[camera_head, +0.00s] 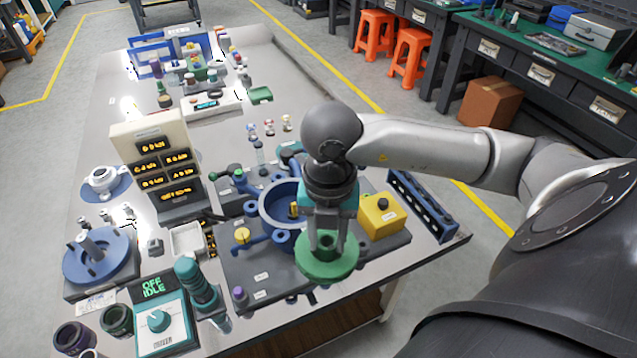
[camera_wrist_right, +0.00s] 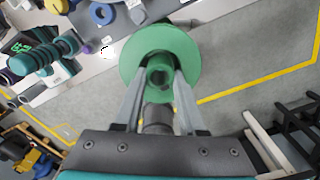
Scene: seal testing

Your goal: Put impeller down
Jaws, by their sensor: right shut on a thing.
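The impeller looks like a green disc (camera_head: 327,266) with a raised hub at its centre. My right gripper (camera_head: 327,243) is shut on that hub and holds the disc near the front edge of the table. In the right wrist view the green disc (camera_wrist_right: 182,62) sits between the fingertips of my right gripper (camera_wrist_right: 160,80), with bare floor behind part of it. In the head view the disc overlaps the front edge of a dark base plate; I cannot tell its height above it. My left gripper is not in view.
A blue round housing (camera_head: 272,210) stands on the dark plate just behind the disc. A yellow box (camera_head: 381,215) is to its right. A teal control box (camera_head: 160,322) reads OFF IDLE at front left. A blue flanged disc (camera_head: 92,262) lies at far left.

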